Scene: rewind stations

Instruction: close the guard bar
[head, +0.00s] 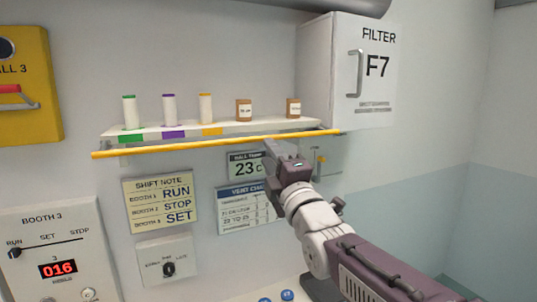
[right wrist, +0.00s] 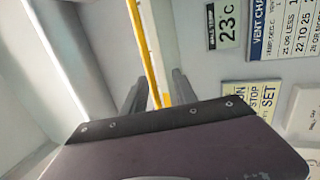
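The guard bar (head: 215,144) is a long yellow rod along the front of the white shelf (head: 240,128), roughly level with the shelf's front edge. My right gripper (head: 270,146) reaches up to the bar's right half from below. In the right wrist view the bar (right wrist: 147,50) runs between the two dark fingers of my right gripper (right wrist: 158,92), with a gap showing on each side. The fingers stand apart and look open around it. Whether either touches the bar is hard to see. My left gripper is not in view.
Signs (head: 160,205) and a booth panel (head: 58,255) are on the wall below. The space before the shelf's left half is clear.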

